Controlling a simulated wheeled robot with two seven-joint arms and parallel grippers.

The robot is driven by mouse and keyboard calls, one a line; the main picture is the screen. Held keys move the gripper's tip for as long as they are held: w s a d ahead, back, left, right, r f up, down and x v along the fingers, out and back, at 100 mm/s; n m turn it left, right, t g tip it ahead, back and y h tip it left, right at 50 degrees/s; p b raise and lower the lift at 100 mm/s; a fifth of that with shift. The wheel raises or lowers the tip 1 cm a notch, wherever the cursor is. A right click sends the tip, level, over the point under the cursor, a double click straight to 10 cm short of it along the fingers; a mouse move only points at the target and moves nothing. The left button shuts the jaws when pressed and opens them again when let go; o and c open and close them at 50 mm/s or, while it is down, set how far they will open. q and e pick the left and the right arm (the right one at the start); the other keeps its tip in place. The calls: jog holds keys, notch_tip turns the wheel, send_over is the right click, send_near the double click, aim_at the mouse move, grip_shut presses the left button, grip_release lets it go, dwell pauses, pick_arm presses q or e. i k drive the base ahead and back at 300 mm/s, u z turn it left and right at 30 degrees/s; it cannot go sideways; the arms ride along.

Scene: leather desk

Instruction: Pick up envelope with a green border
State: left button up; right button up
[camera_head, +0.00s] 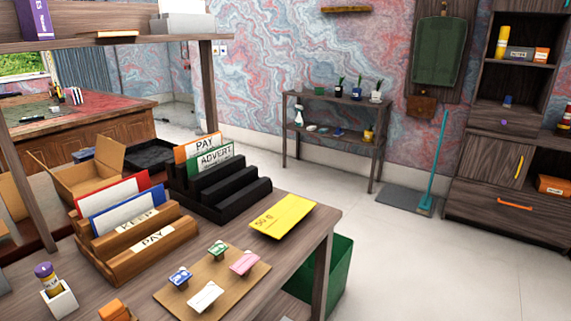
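A green-bordered white envelope (215,157) marked ADVERT stands upright in a black stepped rack (228,190) on the desk. An orange-bordered one (197,147) marked PAY stands just behind it. The lower part of the green-bordered envelope is hidden by the rack. A red-bordered envelope (113,188) and a blue-bordered envelope (126,213) stand in a brown wooden rack (150,244) to the left. Neither of my grippers is in view.
A yellow piece (283,216) lies flat near the desk's right edge. In front is a board (225,283) with several coloured stamp-like pieces. An open cardboard box (90,170) lies behind the racks. A green bin (335,270) stands beside the desk.

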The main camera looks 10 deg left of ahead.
aim_at(195, 165)
jog(key=z, duration=0.8)
jog(key=i, duration=3.85)
jog(key=u, duration=4.55)
